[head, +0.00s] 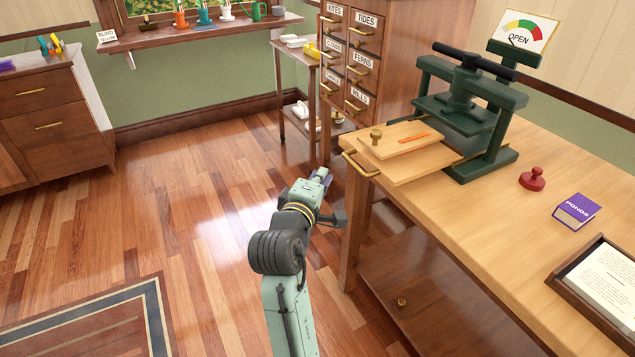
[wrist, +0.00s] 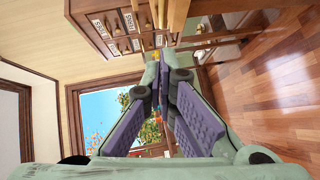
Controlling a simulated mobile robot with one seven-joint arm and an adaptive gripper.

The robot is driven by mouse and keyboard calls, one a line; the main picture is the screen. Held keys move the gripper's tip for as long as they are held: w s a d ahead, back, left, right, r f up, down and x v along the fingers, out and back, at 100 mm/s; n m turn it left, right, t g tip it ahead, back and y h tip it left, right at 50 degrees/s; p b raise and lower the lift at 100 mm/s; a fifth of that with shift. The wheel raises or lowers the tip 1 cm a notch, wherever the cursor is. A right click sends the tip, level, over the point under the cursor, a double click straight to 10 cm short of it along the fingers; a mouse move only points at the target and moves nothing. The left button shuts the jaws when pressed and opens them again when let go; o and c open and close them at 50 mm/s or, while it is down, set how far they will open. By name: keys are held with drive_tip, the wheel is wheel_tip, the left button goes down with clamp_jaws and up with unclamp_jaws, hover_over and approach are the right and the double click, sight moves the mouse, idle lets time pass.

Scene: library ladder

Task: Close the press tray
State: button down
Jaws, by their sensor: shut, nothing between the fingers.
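The dark green book press (head: 468,100) stands on the wooden table at the right. Its pale wooden press tray (head: 408,170) is pulled out toward the left, past the table's edge. The tray has a brass handle (head: 361,163) on its front, and a board with a brass knob and an orange strip lies on it. A dial sign (head: 522,34) above the press reads OPEN. My gripper (head: 322,176) is in front of the table's left end, apart from the tray and its handle. In the wrist view its purple-padded fingers (wrist: 162,75) meet at the tips with nothing between them.
A red stamp (head: 532,179), a purple PONDS book (head: 575,211) and a paper tray (head: 568,284) are on the table. A labelled drawer cabinet (head: 348,62) and small side table (head: 283,75) stand behind. Open floor (head: 190,200) lies left of my arm.

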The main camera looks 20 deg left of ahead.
drive_tip(key=shift+w+d+f+p, duration=0.25)
drive_tip(key=shift+w+d, duration=0.05)
drive_tip(key=shift+w, duration=0.9)
drive_tip(key=shift+w+d+f+p, duration=0.25)
drive_tip(key=shift+w+d, duration=0.1)
drive_tip(key=shift+w, duration=0.8)
drive_tip(key=shift+w+d+f+p, duration=0.2)
drive_tip(key=shift+w+d+p, duration=0.1)
drive_tip(key=shift+w, duration=0.9)
